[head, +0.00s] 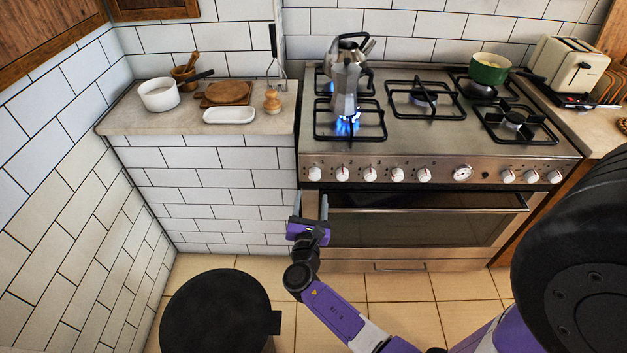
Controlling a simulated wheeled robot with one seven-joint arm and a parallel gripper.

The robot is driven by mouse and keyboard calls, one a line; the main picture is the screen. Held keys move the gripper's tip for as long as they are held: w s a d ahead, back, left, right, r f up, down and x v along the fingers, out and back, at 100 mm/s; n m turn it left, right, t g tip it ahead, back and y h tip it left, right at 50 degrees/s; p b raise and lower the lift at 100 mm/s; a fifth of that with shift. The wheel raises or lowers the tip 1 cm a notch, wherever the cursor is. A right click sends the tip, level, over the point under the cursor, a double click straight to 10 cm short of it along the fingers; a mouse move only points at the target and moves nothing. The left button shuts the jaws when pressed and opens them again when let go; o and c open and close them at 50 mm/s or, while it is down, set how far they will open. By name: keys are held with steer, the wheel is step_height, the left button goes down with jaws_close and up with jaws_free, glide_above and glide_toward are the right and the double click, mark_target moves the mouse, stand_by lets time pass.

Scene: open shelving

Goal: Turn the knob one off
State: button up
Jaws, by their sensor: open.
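The stove (420,125) has a row of white knobs along its steel front panel. The leftmost knob (314,173) is at the panel's left end, with a second knob (342,174) just to its right. A blue flame (347,124) burns under the moka pot (345,92) on the front left burner. Which knob counts as one is not marked legibly. My purple gripper (324,204) is in front of the stove's left end, below the leftmost knob. Its two grey fingers point up toward the panel, apart and empty.
The oven handle (430,208) runs just right of my gripper. A kettle (348,52) stands behind the moka pot. A green pot (489,68) sits on the back right burner. A black round-topped bin (215,310) stands on the floor at the left.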

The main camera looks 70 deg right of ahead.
mark_target(314, 178)
steer(key=x, duration=0.8)
steer(key=shift+r, duration=0.25)
